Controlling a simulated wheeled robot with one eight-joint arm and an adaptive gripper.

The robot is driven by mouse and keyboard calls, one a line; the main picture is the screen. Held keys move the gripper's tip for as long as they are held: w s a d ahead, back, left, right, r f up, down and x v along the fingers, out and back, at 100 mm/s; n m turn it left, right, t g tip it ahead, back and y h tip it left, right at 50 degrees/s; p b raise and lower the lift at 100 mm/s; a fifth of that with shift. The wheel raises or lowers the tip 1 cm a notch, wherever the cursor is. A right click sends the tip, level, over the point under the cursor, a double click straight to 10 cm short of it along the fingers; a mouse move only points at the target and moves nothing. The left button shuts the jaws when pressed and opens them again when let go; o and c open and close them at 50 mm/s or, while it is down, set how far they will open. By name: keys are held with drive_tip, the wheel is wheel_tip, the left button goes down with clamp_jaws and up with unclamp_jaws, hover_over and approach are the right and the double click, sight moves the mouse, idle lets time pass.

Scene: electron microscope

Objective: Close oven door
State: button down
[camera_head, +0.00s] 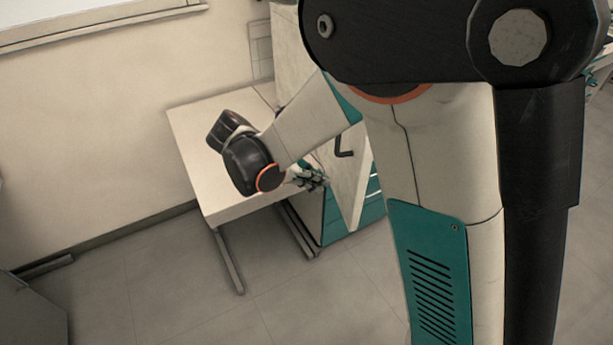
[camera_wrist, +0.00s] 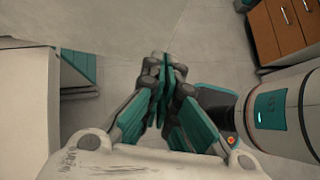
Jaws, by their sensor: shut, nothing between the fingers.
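The oven door (camera_head: 353,180) is a pale panel that stands swung open in the head view, with a dark angular handle (camera_head: 344,153) near its upper part. My arm hides part of the door and most of the oven. My gripper (camera_head: 314,180) is just left of the door panel in the head view; I cannot tell whether it touches it. In the wrist view my gripper (camera_wrist: 165,68) has its teal fingers together, with nothing between them. A pale flat surface (camera_wrist: 28,85) fills the left of that view, apart from the fingers.
A white table (camera_head: 205,120) stands left of the door, under my forearm. A teal drawer cabinet (camera_head: 338,222) is below the door and also shows in the wrist view (camera_wrist: 78,70). Wooden drawers (camera_wrist: 280,28) stand at upper right there. The floor (camera_head: 290,295) in front is clear.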

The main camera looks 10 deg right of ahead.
sight(353, 191)
drive_tip(key=shift+d+f+b, duration=0.25)
drive_tip(key=shift+d+f, duration=0.1)
drive_tip(key=shift+d, duration=0.7)
drive_tip(key=shift+d+f+b, duration=0.3)
drive_tip(key=shift+d+f, duration=0.1)
drive_tip(key=shift+d, duration=0.6)
drive_tip(key=shift+d+f+b, duration=0.25)
drive_tip(key=shift+d+f, duration=0.1)
drive_tip(key=shift+d, duration=0.7)
